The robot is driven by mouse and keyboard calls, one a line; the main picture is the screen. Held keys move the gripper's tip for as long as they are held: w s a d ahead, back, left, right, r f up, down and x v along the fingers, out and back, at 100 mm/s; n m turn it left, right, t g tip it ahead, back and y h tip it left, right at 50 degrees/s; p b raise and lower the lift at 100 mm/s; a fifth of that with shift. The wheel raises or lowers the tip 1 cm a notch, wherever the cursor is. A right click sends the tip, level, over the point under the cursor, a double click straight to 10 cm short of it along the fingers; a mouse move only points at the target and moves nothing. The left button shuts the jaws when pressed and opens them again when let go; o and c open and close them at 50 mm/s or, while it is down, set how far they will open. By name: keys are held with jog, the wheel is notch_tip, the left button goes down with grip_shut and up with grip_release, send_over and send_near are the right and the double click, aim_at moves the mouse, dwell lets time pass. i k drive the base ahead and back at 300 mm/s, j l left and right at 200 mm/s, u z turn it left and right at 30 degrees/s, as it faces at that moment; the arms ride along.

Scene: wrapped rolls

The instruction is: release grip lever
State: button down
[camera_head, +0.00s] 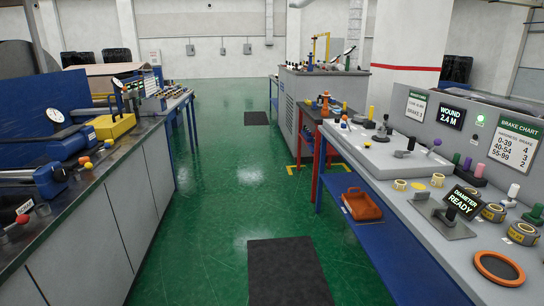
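My gripper is not in view. Several levers and knobs show, and I cannot tell which one is the grip lever. On the left bench, a red-knobbed lever (14,225) sits at the near end by a small label. Further along, orange and yellow knobs (86,162) stand by a yellow box (111,126). A black knob (450,214) rises from a grey plate beside the display reading "DIAMETER READY" (463,201).
A green floor aisle (215,175) runs between the benches, with a dark mat (288,272) in the foreground. Wrapped rolls (522,233) and an orange ring (499,268) sit on the near right bench. A grey cabinet (316,95) stands beyond.

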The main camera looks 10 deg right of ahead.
aim_at(345, 117)
jog(key=i+z, duration=0.25)
jog(key=i, duration=1.65)
jog(key=i+u, duration=0.15)
jog(key=i, duration=0.35)
jog(key=i+l+u, duration=0.15)
jog(key=i, duration=0.35)
jog(key=i+l+u, duration=0.2)
jog(key=i, duration=0.3)
jog(key=i+l+u, duration=0.15)
jog(key=i+l, duration=0.15)
jog(key=i, duration=0.2)
